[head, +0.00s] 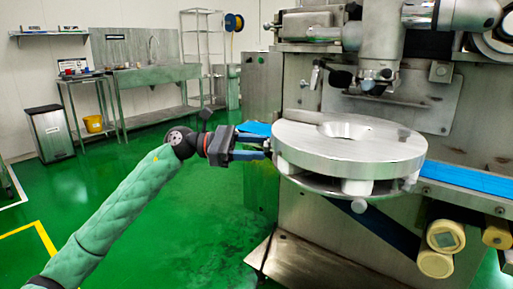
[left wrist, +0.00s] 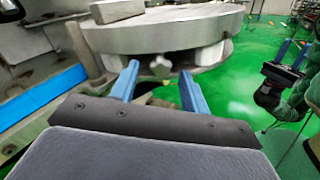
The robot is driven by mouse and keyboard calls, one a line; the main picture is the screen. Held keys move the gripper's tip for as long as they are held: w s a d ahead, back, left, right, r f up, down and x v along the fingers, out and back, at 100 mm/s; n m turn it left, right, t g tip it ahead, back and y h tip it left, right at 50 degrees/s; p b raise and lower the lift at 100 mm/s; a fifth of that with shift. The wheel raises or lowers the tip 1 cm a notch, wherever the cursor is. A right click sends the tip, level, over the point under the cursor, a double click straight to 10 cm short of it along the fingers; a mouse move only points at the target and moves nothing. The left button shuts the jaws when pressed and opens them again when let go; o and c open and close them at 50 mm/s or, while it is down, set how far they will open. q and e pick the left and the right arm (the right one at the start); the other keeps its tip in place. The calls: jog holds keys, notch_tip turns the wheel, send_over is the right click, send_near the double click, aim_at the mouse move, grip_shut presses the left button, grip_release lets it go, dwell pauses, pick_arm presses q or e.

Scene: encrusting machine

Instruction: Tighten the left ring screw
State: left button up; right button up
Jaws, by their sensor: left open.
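The metal ring (head: 345,150) is a thick round disc on the front of the machine; its edge also fills the top of the left wrist view (left wrist: 170,35). My left gripper (head: 268,147) is at the ring's left edge, with its blue fingers pointing at it. In the left wrist view the fingers (left wrist: 160,80) stand apart, with a pale screw knob (left wrist: 160,66) showing between and beyond their tips, under the ring's rim. I see no grip on it. In the head view this knob is hidden or too small to tell. My right gripper (left wrist: 290,55) shows only in the left wrist view, fingers apart.
A blue conveyor belt (head: 465,182) runs right of the ring, with cream rollers (head: 436,264) below. The machine's metal body stands behind. Green floor (head: 190,220) is clear to the left.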

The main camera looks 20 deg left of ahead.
pick_arm(q)
jog(key=s+a, duration=0.1)
jog(key=a, duration=0.6)
jog(key=shift+s+p, duration=0.15)
jog(key=shift+p, duration=0.25)
